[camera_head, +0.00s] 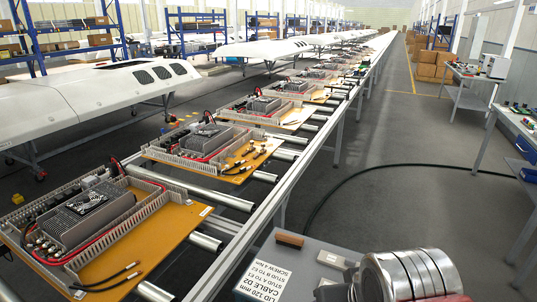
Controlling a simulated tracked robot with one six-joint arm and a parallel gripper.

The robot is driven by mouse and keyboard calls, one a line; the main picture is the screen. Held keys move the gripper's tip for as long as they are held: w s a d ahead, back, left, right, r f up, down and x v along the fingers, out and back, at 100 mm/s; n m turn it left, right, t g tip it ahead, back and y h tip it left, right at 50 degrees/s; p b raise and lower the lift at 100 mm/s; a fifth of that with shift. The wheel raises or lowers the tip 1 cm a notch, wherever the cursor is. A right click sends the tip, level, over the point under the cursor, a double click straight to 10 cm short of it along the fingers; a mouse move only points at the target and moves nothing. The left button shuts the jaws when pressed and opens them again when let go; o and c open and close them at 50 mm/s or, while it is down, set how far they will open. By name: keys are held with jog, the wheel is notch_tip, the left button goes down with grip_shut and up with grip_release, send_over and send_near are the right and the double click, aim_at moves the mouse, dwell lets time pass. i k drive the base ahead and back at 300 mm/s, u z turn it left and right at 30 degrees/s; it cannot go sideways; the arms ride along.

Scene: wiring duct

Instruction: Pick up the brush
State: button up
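A small brown block-shaped thing (289,240), which looks like the brush, lies on a grey top at the bottom centre, just behind a white labelled card or box. Any bristles are too small to make out. A rounded metal part at the bottom right looks like part of my own arm. It stands to the right of the brown thing and apart from it. My gripper's fingers do not show in this view.
A small pale tag (331,260) lies to the right of the brown thing. A roller conveyor (207,242) with orange boards (150,240) runs along the left. A black cable (345,185) curves over the floor behind.

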aim_at(282, 239)
jog(key=z, duration=0.05)
jog(key=k, duration=0.65)
jog(key=u, duration=0.35)
jog(key=i, duration=1.55)
jog(key=u, duration=0.3)
